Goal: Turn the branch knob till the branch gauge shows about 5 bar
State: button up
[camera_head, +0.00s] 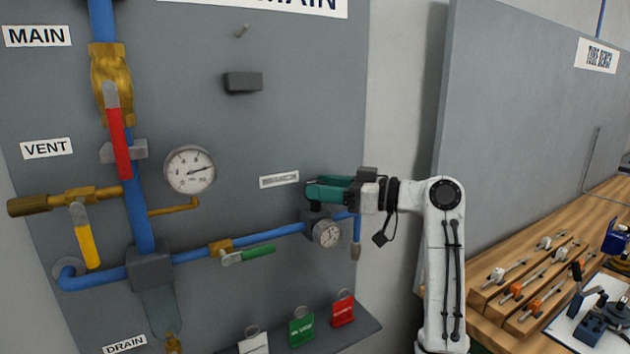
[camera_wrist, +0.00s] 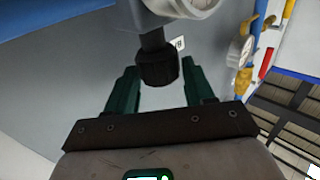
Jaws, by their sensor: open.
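The branch gauge (camera_head: 327,234) is a small round white dial on the branch regulator at the end of the blue branch pipe. Its needle is too small to read; only part of its rim shows in the wrist view (camera_wrist: 195,7). The branch knob (camera_wrist: 157,68) is a black ribbed cap on a dark stem. In the wrist view it sits between the fingertips of my gripper (camera_wrist: 157,82), with a visible gap on each side. My green-fingered gripper (camera_head: 314,192) is open above the gauge and largely hides the knob in the head view.
A larger gauge (camera_head: 190,170) is on the grey panel at left. A green-handled valve (camera_head: 249,255) sits on the branch pipe. Red (camera_head: 119,145) and yellow (camera_head: 86,238) levers are farther left. Tags (camera_head: 301,327) stand on a ledge below. A wooden bench (camera_head: 575,235) is at right.

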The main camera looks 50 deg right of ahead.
jog(key=shift+x, duration=1.1)
jog(key=shift+c, duration=0.5)
jog(key=c, duration=0.6)
jog(key=shift+o, duration=0.2)
jog(key=shift+a+f+m+h, duration=0.1)
jog(key=shift+m+h, duration=0.4)
jog(key=shift+h, duration=0.1)
jog(key=shift+m+t+h, duration=0.7)
jog(key=shift+m+h, duration=0.3)
jog(key=shift+h, duration=0.6)
jog(key=o, duration=0.7)
jog(key=shift+c, duration=0.2)
